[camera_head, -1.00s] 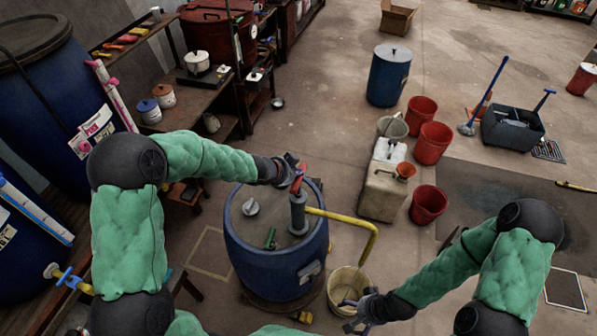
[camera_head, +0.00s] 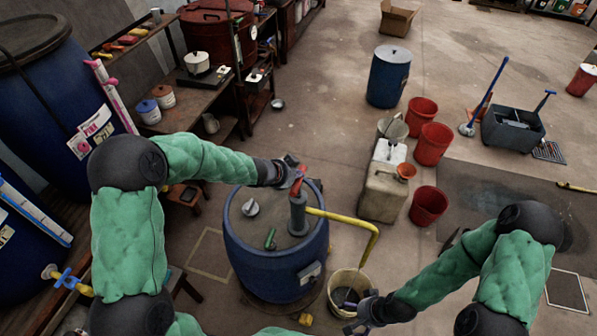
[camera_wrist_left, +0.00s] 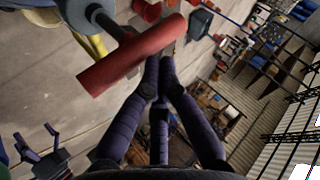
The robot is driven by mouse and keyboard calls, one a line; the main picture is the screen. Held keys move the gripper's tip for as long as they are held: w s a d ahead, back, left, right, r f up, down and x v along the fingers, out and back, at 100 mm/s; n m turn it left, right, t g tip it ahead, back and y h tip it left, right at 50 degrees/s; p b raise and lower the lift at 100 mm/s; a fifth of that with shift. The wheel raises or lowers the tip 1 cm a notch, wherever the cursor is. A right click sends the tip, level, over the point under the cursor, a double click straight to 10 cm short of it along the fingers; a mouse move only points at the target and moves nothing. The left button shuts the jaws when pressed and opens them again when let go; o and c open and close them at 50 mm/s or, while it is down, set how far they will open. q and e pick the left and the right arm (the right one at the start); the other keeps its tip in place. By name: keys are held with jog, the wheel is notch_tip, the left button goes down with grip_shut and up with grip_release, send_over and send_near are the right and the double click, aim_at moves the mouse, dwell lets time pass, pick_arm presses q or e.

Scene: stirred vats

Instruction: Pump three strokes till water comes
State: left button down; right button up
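A blue drum (camera_head: 262,262) carries a grey hand pump (camera_head: 298,214) with a red handle (camera_head: 298,184). A yellow pipe (camera_head: 345,219) runs from the pump toward a pale bucket (camera_head: 335,287) on the floor. My left gripper (camera_head: 293,162) is at the red handle. In the left wrist view its slim fingers (camera_wrist_left: 160,62) come together, with the tips beside the handle (camera_wrist_left: 130,55); I cannot tell whether they touch. My right gripper (camera_head: 345,315) is at the bucket's near rim, fingers apart. It also shows in the left wrist view (camera_wrist_left: 38,143). No water is visible at the pipe's end.
A beige jerrycan (camera_head: 381,193) and red buckets (camera_head: 428,204) stand right of the drum. A bench (camera_head: 190,105) with pots and large blue vats (camera_head: 55,95) line the left. A blue barrel (camera_head: 388,78) stands farther back. The floor at back centre is open.

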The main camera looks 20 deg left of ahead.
aim_at(294, 184)
pick_arm(q)
jog(key=shift+s+f+b, duration=0.15)
jog(key=shift+f+b, duration=1.8)
jog(key=shift+f, duration=0.4)
dwell(1.8)
jog(key=shift+r+p, duration=3.6)
jog(key=shift+r, duration=0.05)
notch_tip(294, 184, up, 6)
jog(key=p, duration=0.6)
jog(key=shift+w, duration=0.2)
